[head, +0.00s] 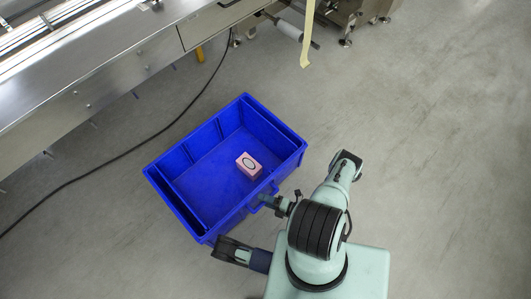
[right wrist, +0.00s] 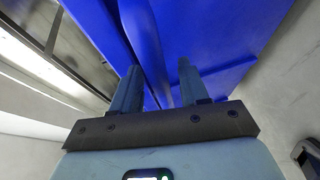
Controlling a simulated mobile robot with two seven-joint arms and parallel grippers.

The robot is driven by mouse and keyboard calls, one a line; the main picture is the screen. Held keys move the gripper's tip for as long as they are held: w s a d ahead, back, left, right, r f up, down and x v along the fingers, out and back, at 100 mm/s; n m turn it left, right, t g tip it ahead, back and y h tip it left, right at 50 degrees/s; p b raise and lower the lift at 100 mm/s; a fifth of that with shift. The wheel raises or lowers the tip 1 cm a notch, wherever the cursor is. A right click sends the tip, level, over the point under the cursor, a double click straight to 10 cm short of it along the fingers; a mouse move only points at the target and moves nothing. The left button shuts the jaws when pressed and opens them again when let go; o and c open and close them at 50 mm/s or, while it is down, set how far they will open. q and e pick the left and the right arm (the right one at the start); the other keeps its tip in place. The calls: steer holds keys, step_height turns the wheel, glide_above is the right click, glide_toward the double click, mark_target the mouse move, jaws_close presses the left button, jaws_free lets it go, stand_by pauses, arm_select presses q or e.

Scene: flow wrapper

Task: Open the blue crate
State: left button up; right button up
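The blue crate (head: 225,212) stands on the floor in the middle of the head view. Its top is open to view, with the inside floor showing and narrow blue panels along two opposite sides. My right gripper (head: 268,201) is at the crate's near right side, by the rim. In the right wrist view its two fingers (right wrist: 158,90) are apart, with a blue strip of the crate (right wrist: 146,35) running between them. I cannot tell whether either finger touches it. I make out no left gripper.
A pink box with a dark ring (head: 249,165) lies inside the crate. A steel machine (head: 120,85) runs along the upper left, and a black cable (head: 130,152) crosses the floor beside the crate. A pale yellow strip (head: 308,35) hangs at the top. The floor at right is clear.

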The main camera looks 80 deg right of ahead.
arm_select(q)
steer(key=w+r, duration=0.1)
steer(key=w+r+t+p, duration=0.1)
steer(key=w, duration=0.1)
steer(key=shift+d+p, duration=0.2)
steer(key=shift+p, duration=0.1)
arm_select(e)
steer(key=v, duration=1.3)
steer(key=shift+s, duration=0.2)
steer(key=shift+r, duration=0.1)
